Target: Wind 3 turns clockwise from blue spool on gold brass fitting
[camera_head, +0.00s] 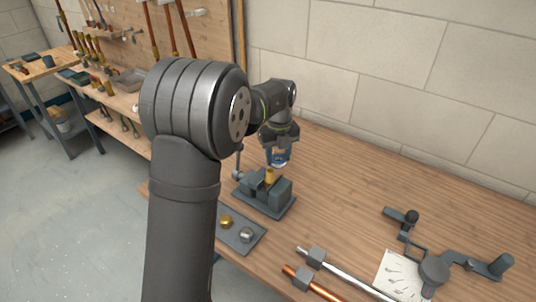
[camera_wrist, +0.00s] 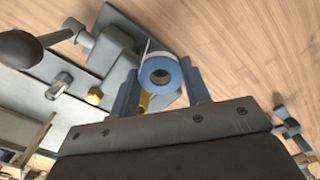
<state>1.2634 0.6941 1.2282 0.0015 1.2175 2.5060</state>
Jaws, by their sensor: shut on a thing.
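The blue spool (camera_wrist: 174,67), a ring with a pale band and a dark centre hole, is between the two fingers of my gripper (camera_wrist: 160,78), which is shut on it. In the head view the spool (camera_head: 279,158) hangs under my gripper (camera_head: 281,150), just above and slightly right of the gold brass fitting (camera_head: 269,175). The fitting stands upright in a grey vise (camera_head: 274,197). In the wrist view part of the fitting (camera_wrist: 143,101) shows below the spool. A thin pale strip runs up from the spool's left side; where it ends is unclear.
A grey plate (camera_head: 232,240) with a gold piece (camera_head: 226,222) and a silver piece (camera_head: 246,235) lies at the front left. Two pipes (camera_head: 345,274), a paper sheet (camera_head: 398,277) and dark tools (camera_head: 462,262) lie right. The back right of the bench is clear.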

